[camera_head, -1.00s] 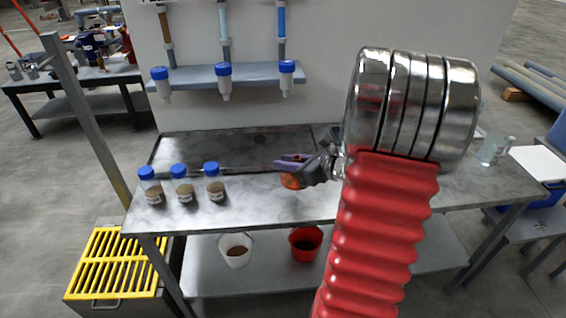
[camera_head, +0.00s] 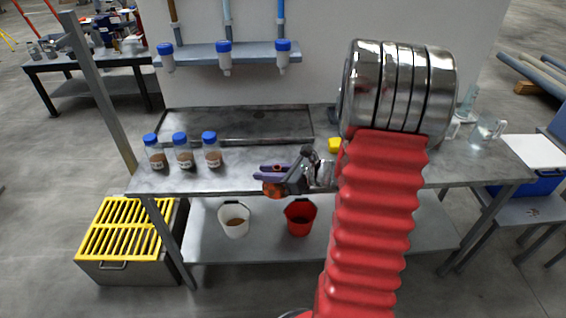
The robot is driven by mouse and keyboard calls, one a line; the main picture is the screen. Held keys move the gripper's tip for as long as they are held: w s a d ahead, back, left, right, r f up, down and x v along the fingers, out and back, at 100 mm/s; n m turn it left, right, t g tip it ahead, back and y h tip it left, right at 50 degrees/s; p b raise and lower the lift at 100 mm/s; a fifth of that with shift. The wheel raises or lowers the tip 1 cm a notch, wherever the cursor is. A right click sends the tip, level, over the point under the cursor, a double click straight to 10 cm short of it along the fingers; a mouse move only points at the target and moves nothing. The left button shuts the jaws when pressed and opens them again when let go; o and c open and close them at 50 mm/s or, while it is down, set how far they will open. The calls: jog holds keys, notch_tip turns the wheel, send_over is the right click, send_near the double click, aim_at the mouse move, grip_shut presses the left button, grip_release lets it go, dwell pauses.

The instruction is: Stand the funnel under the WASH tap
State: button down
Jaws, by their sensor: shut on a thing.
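My gripper (camera_head: 274,179), with purple fingers, is above the front part of the steel bench (camera_head: 235,180). It is shut on an orange piece (camera_head: 272,189) that looks like the funnel; the fingers hide much of its shape. Three blue-topped white outlets hang on the wall shelf under pipes: left (camera_head: 166,58), middle (camera_head: 225,60) and right (camera_head: 283,60). No label can be read, so I cannot tell which is the WASH tap. My gripper is in front of and below them, nearest in line with the right one.
A yellow object (camera_head: 334,145) and a clear jug (camera_head: 486,132) are further right. White (camera_head: 234,219) and red (camera_head: 300,217) buckets stand on the lower shelf.

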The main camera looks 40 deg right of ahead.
jog(key=w+a+f+n+g+y, duration=0.2)
jog(key=a+f, duration=0.2)
jog(key=a, duration=0.6)
jog(key=w+a+f+n+g+y, duration=0.2)
jog(key=a+f, duration=0.3)
jog(key=a, duration=0.5)
jog(key=shift+a+f+n+g+y, duration=0.2)
jog(key=shift+a+n+g+y, duration=0.15)
jog(key=shift+n+y, duration=0.4)
jog(key=shift+s, duration=0.1)
